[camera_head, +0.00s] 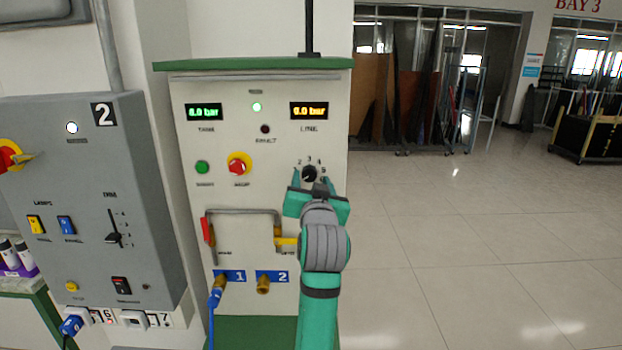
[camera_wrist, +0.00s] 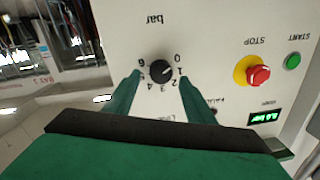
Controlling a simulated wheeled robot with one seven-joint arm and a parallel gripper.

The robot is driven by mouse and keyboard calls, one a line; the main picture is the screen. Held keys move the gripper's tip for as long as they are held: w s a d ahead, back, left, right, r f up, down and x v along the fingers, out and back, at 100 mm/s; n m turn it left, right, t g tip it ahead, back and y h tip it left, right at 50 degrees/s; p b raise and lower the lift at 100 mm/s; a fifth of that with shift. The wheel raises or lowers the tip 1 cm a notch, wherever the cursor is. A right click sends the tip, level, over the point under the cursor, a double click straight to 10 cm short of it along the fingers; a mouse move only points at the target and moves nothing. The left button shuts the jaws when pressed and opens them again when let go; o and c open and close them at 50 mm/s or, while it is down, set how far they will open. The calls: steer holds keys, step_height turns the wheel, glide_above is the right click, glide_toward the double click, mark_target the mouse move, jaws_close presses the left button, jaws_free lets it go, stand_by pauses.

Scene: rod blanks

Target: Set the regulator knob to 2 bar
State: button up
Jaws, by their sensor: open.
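The black round regulator knob (camera_head: 309,173) is on the right side of the pale panel, below the displays. In the wrist view the knob (camera_wrist: 160,71) appears upside down, with numbers from 0 to 6 around it and "bar" printed beside it. Its pointer seems to face the 0 to 1 side, but the mark is small. My gripper (camera_head: 312,182) is at the dial, its green fingers open and apart. In the wrist view the fingertips (camera_wrist: 160,78) lie on either side of the knob with gaps; I see no grip on it.
The LINE display (camera_head: 309,111) reads 0.0 bar; the TANK display (camera_head: 203,112) glows green. A red stop button (camera_head: 238,164) and green start button (camera_head: 202,167) are left of the knob. A grey control box (camera_head: 95,195) stands at left.

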mark_target(309, 174)
steer(key=shift+w+a, duration=0.1)
steer(key=shift+w, duration=1)
steer(key=c, duration=1.1)
steer(key=shift+o, duration=0.3)
steer(key=shift+m, duration=0.3)
